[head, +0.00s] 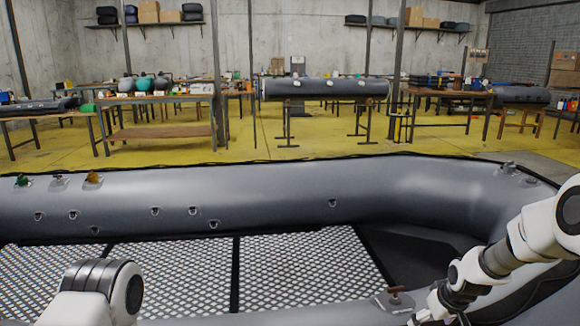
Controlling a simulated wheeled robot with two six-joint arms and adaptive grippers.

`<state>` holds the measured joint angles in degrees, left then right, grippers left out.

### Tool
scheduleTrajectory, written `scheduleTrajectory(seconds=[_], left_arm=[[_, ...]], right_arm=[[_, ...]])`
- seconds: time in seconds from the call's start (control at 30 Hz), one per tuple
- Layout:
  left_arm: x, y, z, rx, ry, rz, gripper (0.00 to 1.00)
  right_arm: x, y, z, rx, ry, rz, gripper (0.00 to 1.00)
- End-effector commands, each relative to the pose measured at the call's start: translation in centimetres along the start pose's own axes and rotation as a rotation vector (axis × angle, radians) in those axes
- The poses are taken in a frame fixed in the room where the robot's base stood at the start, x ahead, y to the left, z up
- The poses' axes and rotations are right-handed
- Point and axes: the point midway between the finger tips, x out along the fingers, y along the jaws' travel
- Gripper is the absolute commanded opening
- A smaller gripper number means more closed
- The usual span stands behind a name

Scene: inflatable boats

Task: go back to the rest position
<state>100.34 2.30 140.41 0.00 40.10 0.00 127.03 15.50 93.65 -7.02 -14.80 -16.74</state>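A large grey inflatable boat (270,190) fills the lower half of the head view. My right arm comes in from the right and bends down over the boat's near right side. My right gripper (432,318) is partly cut off at the bottom edge, and I cannot tell whether its fingers are open or shut. A small brown-topped fitting (395,298) on the near tube is just left of it, seemingly apart. On the left, only a white and dark joint of my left arm shows at the bottom; my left gripper is out of view.
Green (22,180), grey (58,181) and orange (93,178) fittings sit on the far tube. Another fitting (508,168) is at the far right corner. The patterned boat floor (290,270) looks clear. Workbenches (160,98) and a grey tube on a stand (325,88) are behind, across yellow floor.

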Motion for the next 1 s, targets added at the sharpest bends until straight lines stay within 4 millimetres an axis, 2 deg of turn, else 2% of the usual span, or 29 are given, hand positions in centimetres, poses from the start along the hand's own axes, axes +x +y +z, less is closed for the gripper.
scheduleTrajectory(seconds=[0.17,0.37,0.47,0.57,0.63,0.7,0.8,0.9,1.0], left_arm=[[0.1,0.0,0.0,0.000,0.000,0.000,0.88],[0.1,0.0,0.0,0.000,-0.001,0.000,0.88],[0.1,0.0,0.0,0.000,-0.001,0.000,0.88],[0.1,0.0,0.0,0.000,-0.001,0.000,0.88],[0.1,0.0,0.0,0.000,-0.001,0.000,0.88],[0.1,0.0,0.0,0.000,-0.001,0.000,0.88],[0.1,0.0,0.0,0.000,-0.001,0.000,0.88],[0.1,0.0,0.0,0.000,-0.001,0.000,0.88],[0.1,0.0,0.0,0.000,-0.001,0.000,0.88]], right_arm=[[3.0,-1.4,3.6,-0.018,-0.088,-0.014,0.88],[6.4,-4.0,9.9,-0.040,-0.218,-0.042,0.88],[8.2,-5.9,14.5,-0.047,-0.293,-0.058,0.88],[9.7,-8.1,20.4,-0.047,-0.376,-0.074,0.88],[10.3,-10.0,25.4,-0.039,-0.436,-0.082,0.88],[10.2,-11.7,30.2,-0.023,-0.483,-0.083,0.88],[9.2,-13.6,36.0,0.009,-0.526,-0.074,0.88],[7.1,-15.0,40.6,0.059,-0.531,-0.047,0.88],[5.2,-15.2,41.5,0.130,-0.456,-0.006,0.88]])
